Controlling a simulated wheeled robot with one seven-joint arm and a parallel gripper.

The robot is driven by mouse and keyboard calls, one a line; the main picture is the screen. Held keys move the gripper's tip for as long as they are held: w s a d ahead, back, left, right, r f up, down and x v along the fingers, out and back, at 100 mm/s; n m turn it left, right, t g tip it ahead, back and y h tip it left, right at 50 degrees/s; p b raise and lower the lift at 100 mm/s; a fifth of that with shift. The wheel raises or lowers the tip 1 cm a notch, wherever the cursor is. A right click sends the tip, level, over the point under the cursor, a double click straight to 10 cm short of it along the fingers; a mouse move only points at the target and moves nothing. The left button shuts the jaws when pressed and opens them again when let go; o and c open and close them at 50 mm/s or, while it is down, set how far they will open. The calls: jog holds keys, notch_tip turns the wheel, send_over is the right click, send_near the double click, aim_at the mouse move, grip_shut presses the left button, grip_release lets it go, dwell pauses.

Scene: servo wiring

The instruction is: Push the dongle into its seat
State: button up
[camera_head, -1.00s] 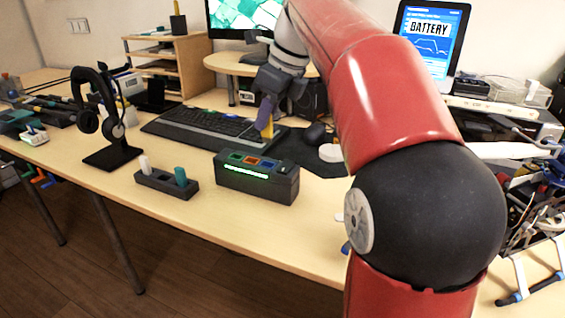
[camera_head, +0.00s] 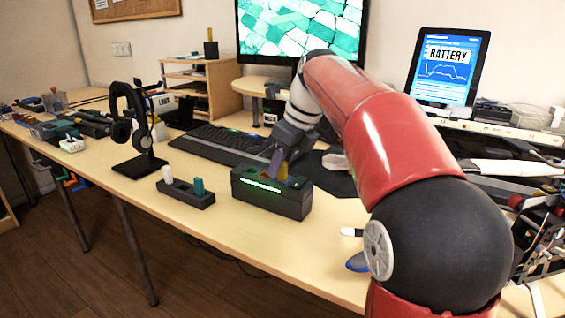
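A black dock box (camera_head: 285,203) with a lit green strip on its front face stands near the table's front edge. My gripper (camera_head: 279,168) is low over the top of this dock and covers part of it. A purple piece (camera_head: 275,161) and a yellow-orange piece (camera_head: 284,172) show at its tip. I cannot tell which is finger and which a held dongle, or whether anything touches a seat. A small black holder (camera_head: 188,195) left of the dock carries a white dongle (camera_head: 167,174) and a teal dongle (camera_head: 198,186), both upright.
A keyboard (camera_head: 215,142) lies behind the dock. A headphone stand (camera_head: 140,165) is left of the holder. A blue-and-white tool (camera_head: 356,262) lies right of the dock near the table's edge. The tabletop in front of the dock is bare.

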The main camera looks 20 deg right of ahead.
jog(key=p+v, duration=0.2)
jog(key=v, duration=1)
jog(key=shift+a, duration=0.1)
